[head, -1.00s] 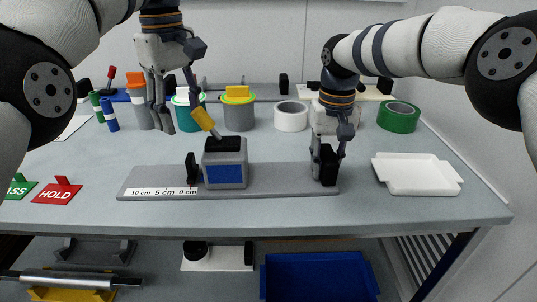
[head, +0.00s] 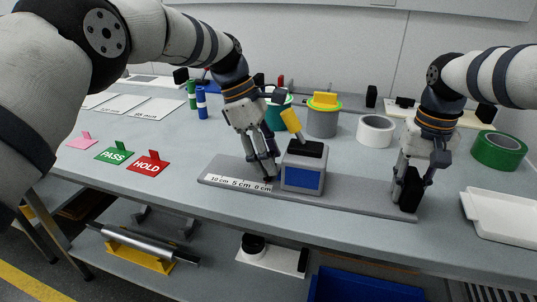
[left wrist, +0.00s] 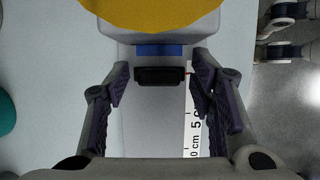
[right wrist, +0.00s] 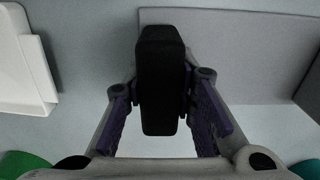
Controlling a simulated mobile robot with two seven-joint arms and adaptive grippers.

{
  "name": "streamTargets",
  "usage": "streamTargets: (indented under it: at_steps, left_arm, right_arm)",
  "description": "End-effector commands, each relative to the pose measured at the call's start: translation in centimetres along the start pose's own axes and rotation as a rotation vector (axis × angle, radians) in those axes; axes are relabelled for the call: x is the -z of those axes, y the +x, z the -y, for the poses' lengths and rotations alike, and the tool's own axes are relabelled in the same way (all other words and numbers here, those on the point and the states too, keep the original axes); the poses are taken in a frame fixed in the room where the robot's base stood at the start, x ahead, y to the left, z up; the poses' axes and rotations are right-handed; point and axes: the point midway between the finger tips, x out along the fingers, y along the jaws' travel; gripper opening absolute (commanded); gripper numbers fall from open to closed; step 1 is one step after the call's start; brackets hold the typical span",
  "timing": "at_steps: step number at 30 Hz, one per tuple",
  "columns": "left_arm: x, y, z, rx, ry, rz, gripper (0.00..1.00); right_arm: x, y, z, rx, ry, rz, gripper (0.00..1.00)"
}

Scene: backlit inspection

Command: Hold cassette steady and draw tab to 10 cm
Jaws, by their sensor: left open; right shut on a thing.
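The cassette (head: 302,178) is a grey box with a blue front, a black top and a tilted yellow piece above it. It stands on a long grey base (head: 340,198). The small black tab (left wrist: 161,77) is beside the cassette, near the 0 cm end of the white scale (head: 238,183). My left gripper (head: 268,178) is open, low over the base, with its fingers on either side of the tab; the fingers mostly hide it in the head view. My right gripper (head: 409,190) is shut on an upright black block (right wrist: 162,80) at the base's right end.
A red HOLD card (head: 148,165) and green PASS card (head: 114,154) lie left of the base. Behind stand a grey tub (head: 322,122), white roll (head: 376,131) and green roll (head: 498,150). A white tray (head: 502,215) is at the right.

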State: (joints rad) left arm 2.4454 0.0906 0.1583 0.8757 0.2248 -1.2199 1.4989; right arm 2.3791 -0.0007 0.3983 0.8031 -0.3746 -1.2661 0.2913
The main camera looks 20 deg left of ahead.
Motion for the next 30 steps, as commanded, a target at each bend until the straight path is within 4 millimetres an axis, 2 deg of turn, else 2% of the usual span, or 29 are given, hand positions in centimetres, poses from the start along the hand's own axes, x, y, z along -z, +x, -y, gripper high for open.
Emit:
streamTargets:
  at_steps: [5, 8, 12, 17, 19, 27, 30]
  left_arm:
    - [0.0, 0.1, 0.0, 0.001, 0.000, 0.000, 0.50]
    - [0.0, 0.1, 0.0, 0.001, 0.000, 0.000, 0.32]
    - [0.0, 0.1, 0.0, 0.001, 0.000, 0.000, 0.00]
    - [0.1, 0.1, 0.0, 0.002, 0.000, 0.000, 0.00]
    - [0.7, -0.2, 0.0, 0.001, -0.002, 0.000, 0.00]
    - [6.6, -2.7, -0.1, -0.002, -0.003, 0.000, 0.00]
    - [8.2, -3.3, -0.1, -0.001, -0.002, 0.001, 0.00]
  right_arm:
    - [-0.1, 0.3, -0.1, -0.003, -0.001, 0.007, 0.00]
    - [-0.1, 0.3, -0.1, -0.003, -0.001, 0.008, 0.00]
    - [-0.1, 0.4, -0.1, -0.003, -0.001, 0.008, 0.00]
    - [-0.2, 0.4, -0.1, -0.003, 0.000, 0.008, 0.00]
    - [-0.2, 0.4, -0.1, -0.003, 0.000, 0.008, 0.00]
    - [-0.2, 0.4, -0.1, -0.004, 0.000, 0.009, 0.00]
    - [-0.2, 0.4, -0.1, -0.004, 0.000, 0.009, 0.00]
